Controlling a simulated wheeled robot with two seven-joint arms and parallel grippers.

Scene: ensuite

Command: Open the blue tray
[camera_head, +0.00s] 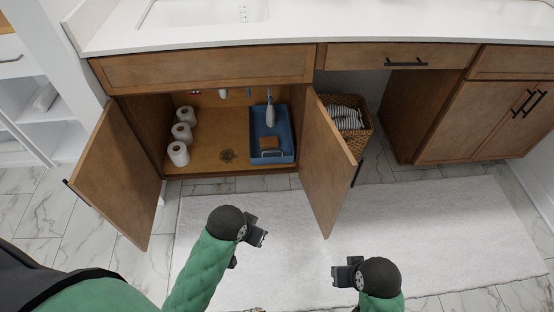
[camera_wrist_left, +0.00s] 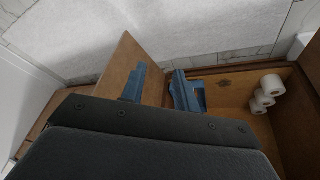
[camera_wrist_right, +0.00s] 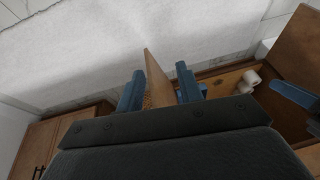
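The blue tray (camera_head: 284,125) sits inside the open cabinet under the sink, at the right side of its floor, with a pale bar handle (camera_head: 271,154) at its front. It holds a grey-white bottle (camera_head: 270,115) and a small brown block (camera_head: 269,142). My left gripper (camera_head: 250,244) is open and empty above the mat, in front of the cabinet; its parted fingers show in the left wrist view (camera_wrist_left: 158,84). My right gripper (camera_head: 343,272) is farther right, beyond the right door, also open and empty. Its parted fingers show in the right wrist view (camera_wrist_right: 160,88). Neither touches the tray.
The left door (camera_head: 117,180) and right door (camera_head: 326,165) both stand swung out, with the opening free between them. Several toilet rolls (camera_head: 180,143) line the cabinet's left side. A wicker basket (camera_head: 358,135) stands right of the cabinet. A white mat (camera_head: 440,230) covers the floor.

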